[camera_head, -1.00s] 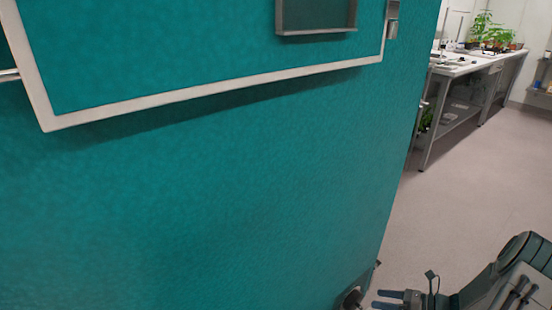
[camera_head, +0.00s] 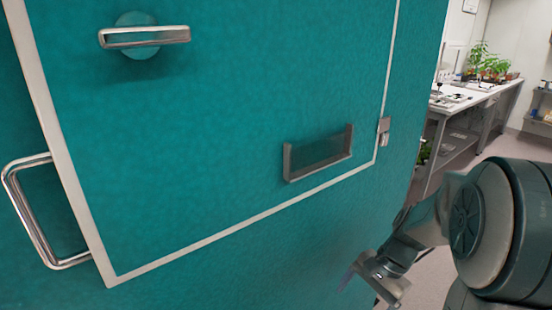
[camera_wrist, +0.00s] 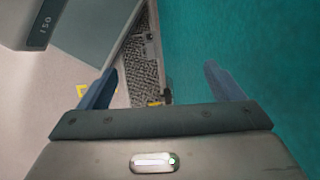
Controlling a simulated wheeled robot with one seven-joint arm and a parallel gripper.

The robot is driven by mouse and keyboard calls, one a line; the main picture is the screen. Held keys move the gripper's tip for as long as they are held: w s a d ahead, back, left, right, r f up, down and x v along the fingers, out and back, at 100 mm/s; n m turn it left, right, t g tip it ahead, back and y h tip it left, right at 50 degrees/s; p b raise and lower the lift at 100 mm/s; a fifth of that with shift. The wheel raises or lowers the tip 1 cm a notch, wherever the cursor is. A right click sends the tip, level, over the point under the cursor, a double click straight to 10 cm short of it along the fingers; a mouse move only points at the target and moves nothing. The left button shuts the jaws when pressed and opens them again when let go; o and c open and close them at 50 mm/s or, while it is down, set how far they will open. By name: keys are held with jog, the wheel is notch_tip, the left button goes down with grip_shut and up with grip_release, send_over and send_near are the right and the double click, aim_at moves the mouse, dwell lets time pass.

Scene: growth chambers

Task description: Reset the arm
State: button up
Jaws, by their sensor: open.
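My gripper shows in the wrist view (camera_wrist: 165,88) with its two blue fingers spread wide and nothing between them. In the head view my gripper (camera_head: 352,275) is at the lower right, partly hidden, in front of the teal chamber's lower right side. My arm (camera_head: 490,220) fills the right edge of that view. The teal chamber door (camera_head: 230,120) is shut, with a pale frame line around it.
The chamber has a metal latch handle (camera_head: 145,36), a side bar handle (camera_head: 28,215) and a grey framed holder (camera_head: 318,155). A bench (camera_head: 470,105) with potted plants (camera_head: 488,63) stands at the back right. Some floor is clear beside it.

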jog(key=s+a+r+n+t+h+p, duration=0.1)
jog(key=s+r+n+p, duration=0.3)
jog(key=r, duration=0.4)
jog(key=s+a+r+n+t+h+p, duration=0.2)
jog(key=s+r+n+t+h+p, duration=0.1)
jog(key=r, duration=0.6)
jog(key=s+n+p, duration=0.1)
jog(key=s+n, duration=0.1)
jog(key=n, duration=0.1)
jog(key=shift+s+a+r, duration=0.15)
jog(key=shift+s+a, duration=0.05)
